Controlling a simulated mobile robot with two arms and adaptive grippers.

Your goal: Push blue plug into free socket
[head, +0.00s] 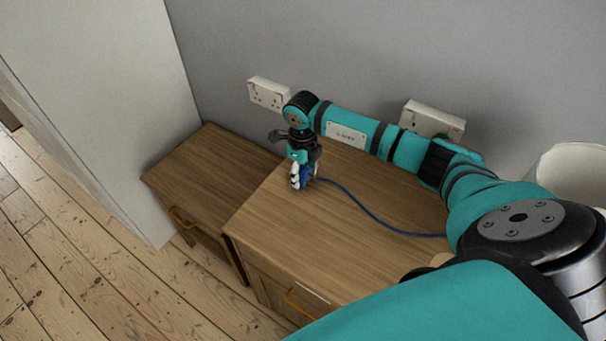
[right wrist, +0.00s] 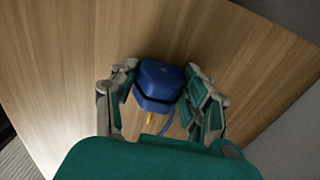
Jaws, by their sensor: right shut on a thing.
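In the right wrist view the blue plug (right wrist: 157,80) sits between the two fingers of my right gripper (right wrist: 162,92). A yellowish pin shows below it. A blue cable (head: 365,208) runs from the plug rightward over the wood and passes behind my arm. A white double socket (head: 268,94) on the wall at the left looks empty. A second white socket (head: 433,118) at the right is partly hidden by my arm. My left gripper is out of view.
Two wooden cabinets stand against the grey wall, a lower one (head: 205,170) at left and a nearer one (head: 290,222). A white panel (head: 100,80) rises at the left. A white round container (head: 572,172) is at the right. Much of the nearer top is clear.

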